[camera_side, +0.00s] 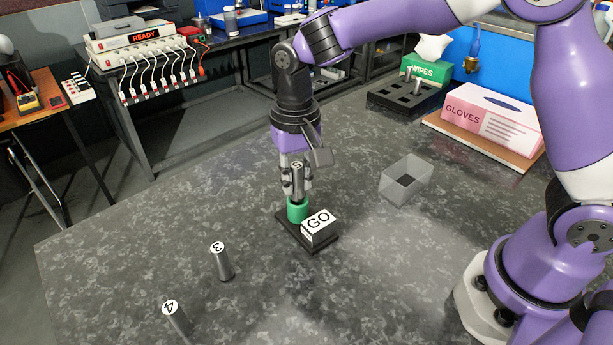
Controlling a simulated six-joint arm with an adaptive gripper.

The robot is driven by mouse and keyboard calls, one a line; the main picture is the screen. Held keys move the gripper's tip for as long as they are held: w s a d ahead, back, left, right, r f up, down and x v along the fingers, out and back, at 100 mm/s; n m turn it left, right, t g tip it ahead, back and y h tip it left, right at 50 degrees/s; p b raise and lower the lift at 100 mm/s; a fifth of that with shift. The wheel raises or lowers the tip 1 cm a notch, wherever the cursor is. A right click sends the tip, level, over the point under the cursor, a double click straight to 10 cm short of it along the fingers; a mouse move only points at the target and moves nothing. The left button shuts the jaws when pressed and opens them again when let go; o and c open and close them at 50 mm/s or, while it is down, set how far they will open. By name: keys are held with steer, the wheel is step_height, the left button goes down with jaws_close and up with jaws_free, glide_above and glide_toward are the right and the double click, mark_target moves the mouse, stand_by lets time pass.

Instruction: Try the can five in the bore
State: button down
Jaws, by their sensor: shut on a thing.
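My gripper (297,182) points down and is shut on can five (298,186), a grey metal cylinder with a white top marked 5. The can stands upright at the green ring of the bore (297,211). Its lower end meets or enters the ring; I cannot tell how deep it sits. The bore is on a dark base plate (318,248) beside a white block marked GO (319,226). Can three (221,262) stands on the table to the front left. Can four (175,316) stands nearer the front edge of the picture.
A clear open box (407,180) stands to the right of the bore. A pink gloves box (491,118) lies on a brown board at the right. The table's left side is clear.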

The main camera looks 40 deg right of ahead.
mark_target(296, 165)
steer(key=shift+f, duration=0.35)
stand_by(2.1)
steer(key=shift+r, duration=0.35)
stand_by(0.6)
steer(key=shift+f, duration=0.35)
stand_by(0.8)
steer(key=shift+r, duration=0.15)
steer(key=shift+r, duration=0.25)
steer(key=shift+f, duration=0.35)
stand_by(2.1)
steer(key=shift+r, duration=2.5)
